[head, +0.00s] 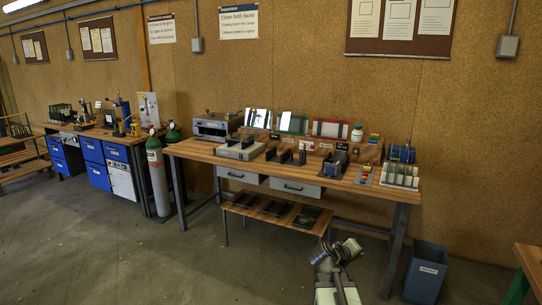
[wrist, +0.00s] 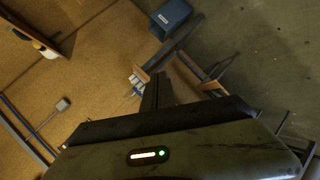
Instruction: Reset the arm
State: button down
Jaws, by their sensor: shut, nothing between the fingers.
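My gripper (wrist: 157,84) shows in the wrist view as dark fingers pointing up the picture, shut with nothing between them. In the head view my arm is folded low in front of the workbench (head: 385,187), near its right end. The fingertips cannot be made out there. The gripper is apart from the things on the bench. Tilted framed panels (head: 293,124) stand along the back of the bench, and a grey device (head: 239,150) sits on its left part.
A blue bin (head: 424,272) stands on the floor right of the bench; it also shows in the wrist view (wrist: 171,17). A low shelf table (head: 318,229) stands under the bench. Gas cylinders (head: 157,178) stand at left. The floor at front left is clear.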

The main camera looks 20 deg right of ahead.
jog(key=w+a+f+y, duration=0.1)
jog(key=a+f+y, duration=0.1)
jog(key=a, duration=0.6)
jog(key=w+a+f+y, duration=0.1)
jog(key=a+f, duration=0.2)
jog(key=a, duration=0.4)
jog(key=s+a+f+g+y, duration=0.2)
jog(key=s+a, duration=0.3)
jog(key=a, duration=0.4)
jog(key=s+a+f+g+y, duration=0.3)
jog(key=s+a+f+y, duration=0.1)
jog(key=a, duration=0.6)
jog(key=shift+s+m+y, duration=0.3)
jog(key=shift+s+y, duration=0.4)
jog(key=shift+y, duration=0.1)
jog(key=shift+a+f, duration=0.1)
